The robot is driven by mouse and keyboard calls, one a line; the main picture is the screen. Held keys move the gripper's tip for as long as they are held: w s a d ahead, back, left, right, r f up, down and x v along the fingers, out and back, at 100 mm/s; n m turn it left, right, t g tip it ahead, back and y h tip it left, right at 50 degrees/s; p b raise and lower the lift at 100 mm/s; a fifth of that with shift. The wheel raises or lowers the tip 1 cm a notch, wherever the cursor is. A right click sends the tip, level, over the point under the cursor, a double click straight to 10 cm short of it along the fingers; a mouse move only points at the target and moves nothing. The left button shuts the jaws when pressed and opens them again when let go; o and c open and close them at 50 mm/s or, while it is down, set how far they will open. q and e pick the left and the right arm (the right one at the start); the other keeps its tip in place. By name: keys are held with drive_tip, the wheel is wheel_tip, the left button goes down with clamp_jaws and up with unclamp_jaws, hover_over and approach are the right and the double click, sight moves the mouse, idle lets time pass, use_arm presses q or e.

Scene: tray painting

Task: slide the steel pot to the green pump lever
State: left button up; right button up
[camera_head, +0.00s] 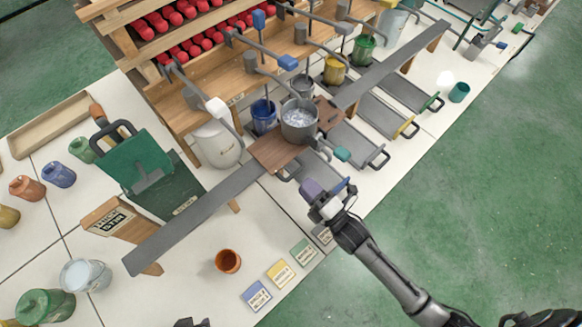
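The steel pot (299,120) stands upright on a brown wooden board (277,150) on the long grey rail, with pale silvery contents. A green-tipped handle (342,153) shows just right of and below the pot; I cannot tell whether it belongs to the pot, a lever or a tray. Pump levers reach out from the wooden rack above, and a green pot (364,48) stands up and to the right. My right gripper (318,190) is below the pot, apart from it, near a blue tray handle; its finger opening is unclear. Only a dark sliver of my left gripper (191,322) shows at the bottom edge.
A blue pot (263,115) and a yellow pot (334,69) flank the steel pot. Grey trays (382,116) with coloured handles lie below the rail. An orange cup (228,261) and colour cards (280,272) lie at the front. A green bin (135,160) stands left.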

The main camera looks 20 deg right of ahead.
drive_tip(key=x, duration=0.7)
drive_tip(key=shift+w, duration=0.15)
drive_tip(key=shift+r, duration=0.1)
drive_tip(key=c, duration=0.7)
drive_tip(key=shift+r, duration=0.1)
clamp_jaws()
